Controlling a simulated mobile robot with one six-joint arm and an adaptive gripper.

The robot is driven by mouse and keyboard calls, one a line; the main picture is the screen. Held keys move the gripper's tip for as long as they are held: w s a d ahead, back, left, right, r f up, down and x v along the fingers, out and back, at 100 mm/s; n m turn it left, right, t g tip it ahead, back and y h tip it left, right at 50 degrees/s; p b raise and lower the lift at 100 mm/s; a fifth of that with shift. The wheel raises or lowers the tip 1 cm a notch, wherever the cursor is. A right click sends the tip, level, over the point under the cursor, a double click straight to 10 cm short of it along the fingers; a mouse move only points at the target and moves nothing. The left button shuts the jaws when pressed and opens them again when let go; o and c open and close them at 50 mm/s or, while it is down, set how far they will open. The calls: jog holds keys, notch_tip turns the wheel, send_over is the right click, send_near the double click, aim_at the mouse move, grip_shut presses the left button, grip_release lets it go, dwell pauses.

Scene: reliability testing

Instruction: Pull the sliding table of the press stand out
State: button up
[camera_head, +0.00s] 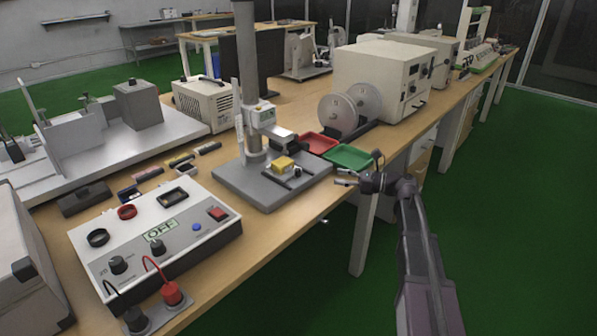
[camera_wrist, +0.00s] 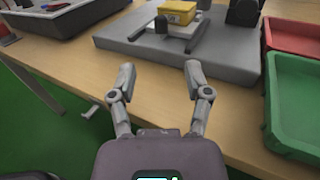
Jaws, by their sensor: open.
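The press stand (camera_head: 258,178) is a grey base plate with an upright column, standing on the wooden bench. Its sliding table (camera_head: 288,172) sits on the plate between two dark rails, with a yellow block (camera_head: 284,164) on it. In the wrist view the sliding table (camera_wrist: 172,27) shows at the top with the yellow block (camera_wrist: 175,12) and a dark knob (camera_wrist: 161,24) at its near end. My gripper (camera_wrist: 159,68) is open and empty, its fingertips just short of the plate's near edge (camera_wrist: 205,62). In the head view my gripper (camera_head: 345,177) is at the bench's front edge.
A green tray (camera_head: 348,157) and a red tray (camera_head: 318,143) lie right of the stand. A control box marked OFF (camera_head: 158,232) stands to the left. Reels (camera_head: 350,108) and a beige machine (camera_head: 385,75) are behind. The floor before the bench is free.

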aim_at(298, 169)
jog(key=w+a, duration=0.1)
jog(key=a, duration=0.8)
jog(key=w+a, duration=0.1)
jog(key=a, duration=0.3)
jog(key=shift+w+a, duration=0.15)
jog(key=shift+w, duration=0.15)
grip_shut()
